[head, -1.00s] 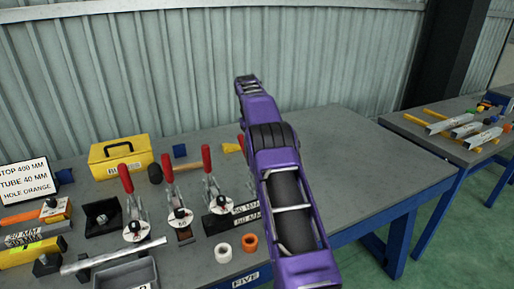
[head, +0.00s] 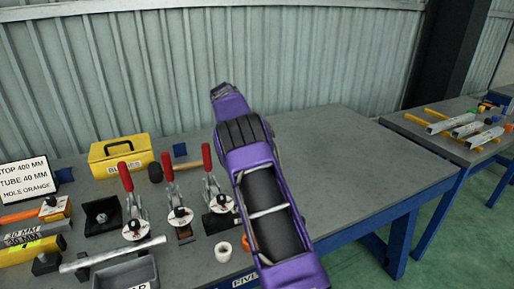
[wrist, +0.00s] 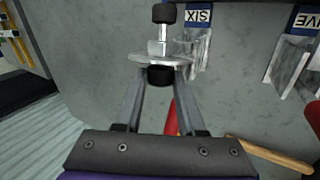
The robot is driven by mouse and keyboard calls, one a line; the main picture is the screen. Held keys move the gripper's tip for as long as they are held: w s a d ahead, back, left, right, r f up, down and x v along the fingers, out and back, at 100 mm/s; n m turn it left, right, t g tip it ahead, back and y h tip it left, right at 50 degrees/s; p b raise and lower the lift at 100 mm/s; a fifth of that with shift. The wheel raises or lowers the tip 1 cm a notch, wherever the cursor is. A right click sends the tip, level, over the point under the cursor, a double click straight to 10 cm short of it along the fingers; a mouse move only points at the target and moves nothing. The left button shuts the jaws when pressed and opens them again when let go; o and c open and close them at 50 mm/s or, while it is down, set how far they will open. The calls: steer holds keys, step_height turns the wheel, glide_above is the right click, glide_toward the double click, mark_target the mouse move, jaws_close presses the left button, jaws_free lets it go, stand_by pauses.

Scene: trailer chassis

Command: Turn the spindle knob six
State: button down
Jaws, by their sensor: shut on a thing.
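In the wrist view, my gripper (wrist: 161,78) has its two grey fingers closing in on a small black knob (wrist: 160,76). The knob sits under a pale metal disc (wrist: 158,60), with a nut and a black-tipped spindle (wrist: 163,14) in line beyond it. A blue label reading SIX (wrist: 198,15), upside down, is on a metal bracket just to the right. The fingertips are partly hidden at the disc. In the head view my purple arm hides the gripper and the knob.
In the wrist view, a bracket labelled FIVE (wrist: 304,18) stands at the right. A red handle (wrist: 172,117) and a wooden handle (wrist: 268,154) lie close by the fingers. In the head view, red-handled clamps (head: 170,190) stand left of my arm; the bench's right part (head: 345,165) is clear.

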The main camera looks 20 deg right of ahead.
steer(key=h, duration=0.2)
steer(key=h+b, duration=0.1)
steer(key=h, duration=0.1)
steer(key=shift+a+f+m+g, duration=0.3)
steer(key=shift+f+m, duration=0.05)
steer(key=shift+m, duration=0.05)
steer(key=shift+h+b, duration=0.45)
steer(key=shift+h, duration=0.65)
steer(key=shift+m, duration=0.3)
steer(key=c, duration=0.5)
jaws_free()
step_height(320, 180, up, 9)
steer(key=shift+d+r+p, duration=0.1)
steer(key=shift+p, duration=0.25)
steer(key=shift+r, duration=0.45)
